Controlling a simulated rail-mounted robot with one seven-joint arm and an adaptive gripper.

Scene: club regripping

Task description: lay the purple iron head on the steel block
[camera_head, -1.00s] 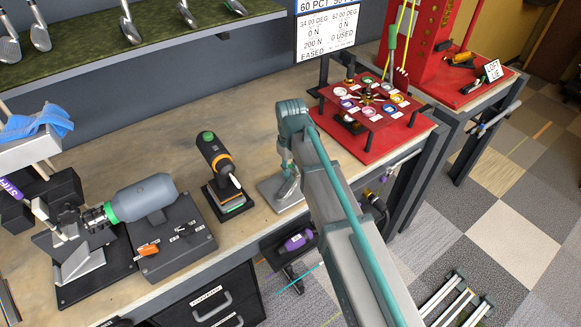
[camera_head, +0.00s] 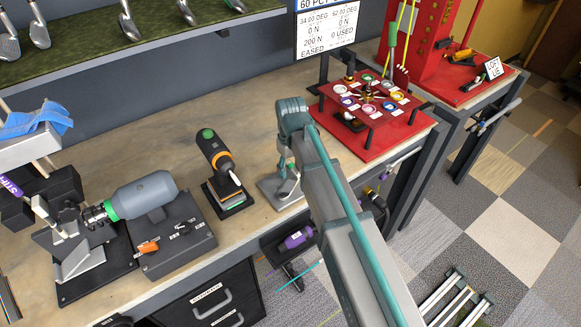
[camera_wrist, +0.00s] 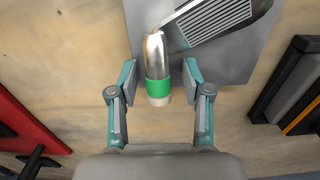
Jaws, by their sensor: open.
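An iron head (camera_wrist: 205,25) with a grooved face and a green band (camera_wrist: 158,86) on its hosel lies on the grey steel block (camera_wrist: 245,68) in the wrist view. In the head view the steel block (camera_head: 270,189) is on the bench, partly hidden by my arm. My gripper (camera_wrist: 159,80) is open, with one finger on each side of the green-banded hosel and gaps visible beside it. The hosel points back toward my palm. I see no purple on this iron head.
A driver tool (camera_head: 214,150) on a dark stand is left of the block. A red stand with colored rings (camera_head: 352,117) is to its right. A grey motor unit (camera_head: 142,197) stands farther left. A purple object (camera_head: 297,239) is below the bench edge.

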